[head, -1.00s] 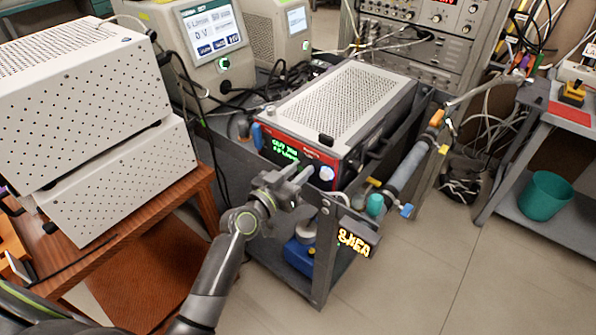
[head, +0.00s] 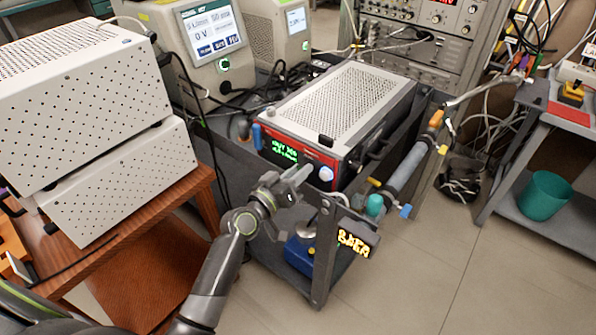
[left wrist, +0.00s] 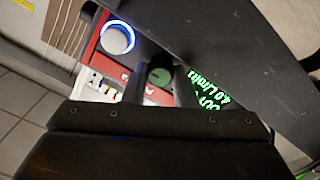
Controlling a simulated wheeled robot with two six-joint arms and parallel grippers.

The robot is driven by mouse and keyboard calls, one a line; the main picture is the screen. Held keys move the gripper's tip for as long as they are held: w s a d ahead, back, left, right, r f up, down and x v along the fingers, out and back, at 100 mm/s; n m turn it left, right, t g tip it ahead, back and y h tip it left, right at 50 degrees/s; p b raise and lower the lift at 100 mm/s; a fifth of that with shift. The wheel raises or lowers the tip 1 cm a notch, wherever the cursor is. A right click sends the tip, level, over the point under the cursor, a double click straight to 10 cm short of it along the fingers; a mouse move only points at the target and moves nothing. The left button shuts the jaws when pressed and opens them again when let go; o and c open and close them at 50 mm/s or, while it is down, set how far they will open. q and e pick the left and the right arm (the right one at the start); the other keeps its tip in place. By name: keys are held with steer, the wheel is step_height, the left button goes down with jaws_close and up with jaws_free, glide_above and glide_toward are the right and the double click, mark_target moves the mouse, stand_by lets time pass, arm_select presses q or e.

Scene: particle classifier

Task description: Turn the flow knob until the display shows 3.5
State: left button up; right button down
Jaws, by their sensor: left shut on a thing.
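The instrument (head: 345,105) has a white perforated top and a red front, and stands on the dark cart. Its display (head: 279,150) shows green text, too small to read in the head view. In the left wrist view the display (left wrist: 210,92) is partly hidden and tilted, and appears to read 4.0 L/min. My left gripper (head: 300,175) is at the front panel. My right gripper is not in view.
The cart's dark front post (head: 325,245) stands just right of my left gripper. A grey cylinder (head: 407,170) runs along the cart's right side. White perforated boxes (head: 120,170) sit on a wooden table at left. Floor is clear at lower right.

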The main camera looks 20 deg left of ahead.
arm_select(q)
steer(key=shift+n, duration=0.7)
steer(key=o, duration=1)
steer(key=shift+f, duration=0.1)
